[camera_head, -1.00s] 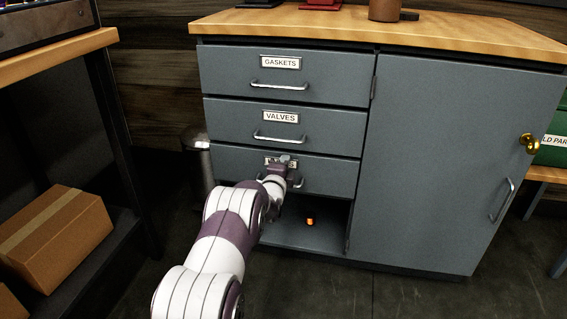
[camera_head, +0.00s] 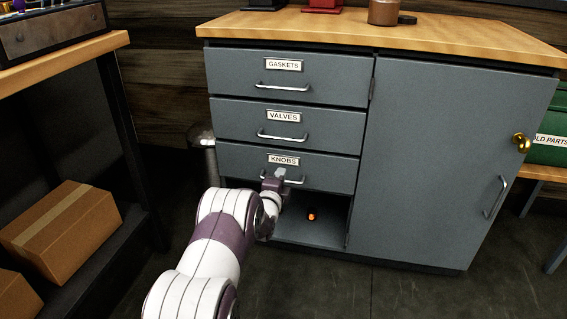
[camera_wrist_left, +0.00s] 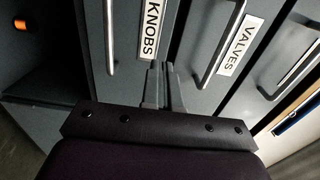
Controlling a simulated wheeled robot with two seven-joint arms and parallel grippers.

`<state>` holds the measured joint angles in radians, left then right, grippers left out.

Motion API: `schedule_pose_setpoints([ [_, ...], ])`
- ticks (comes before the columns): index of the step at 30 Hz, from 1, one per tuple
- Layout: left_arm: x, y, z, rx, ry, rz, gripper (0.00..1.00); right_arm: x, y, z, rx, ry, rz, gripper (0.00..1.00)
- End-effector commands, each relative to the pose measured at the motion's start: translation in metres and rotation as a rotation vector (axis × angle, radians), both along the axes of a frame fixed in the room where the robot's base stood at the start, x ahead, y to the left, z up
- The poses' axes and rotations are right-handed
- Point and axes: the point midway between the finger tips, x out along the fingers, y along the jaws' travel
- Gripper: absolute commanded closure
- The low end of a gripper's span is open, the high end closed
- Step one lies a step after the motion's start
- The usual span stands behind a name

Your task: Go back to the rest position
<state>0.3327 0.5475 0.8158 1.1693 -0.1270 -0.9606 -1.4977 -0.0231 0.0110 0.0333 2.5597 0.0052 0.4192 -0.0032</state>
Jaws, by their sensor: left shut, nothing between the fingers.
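My left gripper (camera_head: 280,174) is shut and empty, in front of the KNOBS drawer (camera_head: 232,161) near its handle. In the left wrist view its closed fingers (camera_wrist_left: 160,84) point at the drawer front, beside the KNOBS label (camera_wrist_left: 151,30). I cannot tell whether the fingers touch the drawer. The KNOBS drawer is closed, below the VALVES drawer (camera_head: 235,117) and the GASKETS drawer (camera_head: 230,72), both closed too. My right gripper is not in view.
Below the drawers is an open compartment (camera_head: 325,235) with a small glowing orange object (camera_head: 311,215). Cardboard boxes (camera_head: 70,225) sit on a low shelf at left. A brown mug (camera_head: 383,12) stands on the countertop (camera_head: 450,35).

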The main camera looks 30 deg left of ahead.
Motion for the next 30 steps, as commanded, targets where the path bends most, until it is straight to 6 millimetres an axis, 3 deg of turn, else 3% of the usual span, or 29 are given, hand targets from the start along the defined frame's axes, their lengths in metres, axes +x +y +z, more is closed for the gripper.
schedule_pose_setpoints([
  [1, -0.010, -0.002, 0.007, 0.000, 0.002, 0.000, 1.00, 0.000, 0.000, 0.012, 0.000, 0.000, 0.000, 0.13],
  [7, -0.044, -0.010, 0.004, 0.001, 0.001, 0.001, 1.00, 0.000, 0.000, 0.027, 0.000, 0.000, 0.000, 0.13],
  [17, -0.054, -0.012, -0.002, -0.037, -0.003, 0.001, 1.00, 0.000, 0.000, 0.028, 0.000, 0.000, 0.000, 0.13],
  [20, -0.060, -0.012, -0.034, -0.252, 0.099, 0.030, 1.00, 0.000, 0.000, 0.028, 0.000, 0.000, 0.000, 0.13],
  [22, -0.083, -0.016, -0.077, -0.489, 0.255, 0.108, 1.00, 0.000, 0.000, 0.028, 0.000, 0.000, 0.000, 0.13],
  [24, -0.124, -0.032, -0.098, -0.804, 0.454, 0.271, 1.00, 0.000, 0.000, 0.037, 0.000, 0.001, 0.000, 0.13],
  [26, -0.167, -0.057, -0.090, -1.035, 0.605, 0.450, 1.00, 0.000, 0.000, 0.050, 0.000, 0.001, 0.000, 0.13],
  [30, -0.267, -0.115, -0.041, -1.310, 0.831, 0.832, 1.00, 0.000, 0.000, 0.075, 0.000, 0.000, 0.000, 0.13],
])
